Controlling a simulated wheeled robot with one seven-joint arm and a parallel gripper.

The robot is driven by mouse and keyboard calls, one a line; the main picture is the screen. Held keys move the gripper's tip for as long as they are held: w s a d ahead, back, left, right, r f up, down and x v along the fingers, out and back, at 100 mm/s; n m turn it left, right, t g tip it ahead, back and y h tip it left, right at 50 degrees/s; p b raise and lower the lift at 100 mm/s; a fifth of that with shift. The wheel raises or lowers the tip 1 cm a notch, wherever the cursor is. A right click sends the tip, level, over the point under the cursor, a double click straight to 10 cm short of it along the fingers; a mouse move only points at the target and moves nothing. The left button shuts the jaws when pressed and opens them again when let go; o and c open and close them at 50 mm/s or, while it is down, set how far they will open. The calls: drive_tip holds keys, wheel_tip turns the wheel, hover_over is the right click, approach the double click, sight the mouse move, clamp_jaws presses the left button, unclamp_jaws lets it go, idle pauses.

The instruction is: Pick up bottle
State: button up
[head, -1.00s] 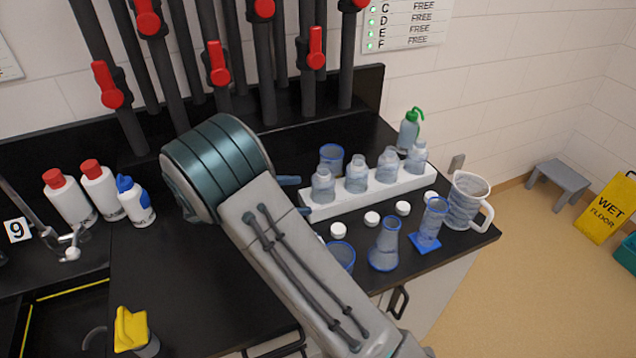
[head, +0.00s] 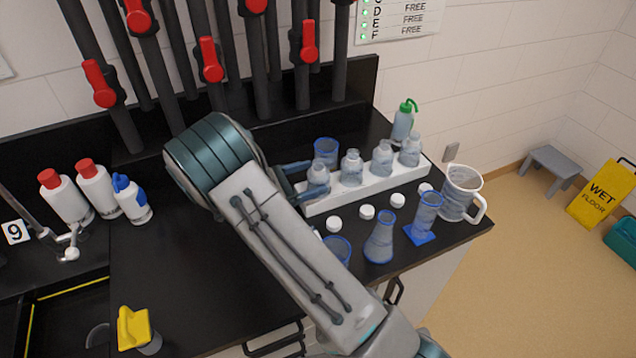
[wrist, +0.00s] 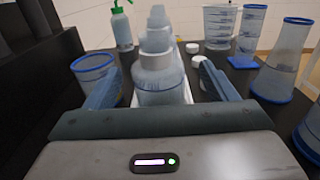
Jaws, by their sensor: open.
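Several clear open-necked bottles stand upright in a row in a white rack on the black bench. The nearest bottle (head: 318,181) is at the rack's left end, and it fills the middle of the wrist view (wrist: 159,82). My gripper (head: 305,180) is open with its two blue fingers on either side of this bottle. In the wrist view the fingers (wrist: 160,80) show gaps to the bottle on both sides. The other bottles (head: 352,168) stand in line behind it. The white rack (head: 375,188) is partly hidden by the bottles.
A blue-rimmed beaker (head: 326,151) stands close beside the left finger. White caps (head: 367,212), a flask (head: 381,240), a cylinder (head: 425,215) and a jug (head: 460,192) stand in front and right. A green-topped wash bottle (head: 402,122) is behind. Pipes with red taps rise at the back.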

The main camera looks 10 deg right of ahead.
sight(325, 170)
drive_tip(key=d, duration=0.1)
drive_tip(key=d+p, duration=0.1)
drive_tip(key=w+d, duration=0.1)
drive_tip(key=d, duration=0.1)
drive_tip(key=shift+r+p, duration=0.25)
drive_tip(key=shift+p, duration=0.15)
drive_tip(key=shift+w+d+f, duration=0.1)
drive_tip(key=shift+d+f, duration=0.05)
drive_tip(key=shift+d, duration=0.15)
drive_tip(key=c, duration=1.1)
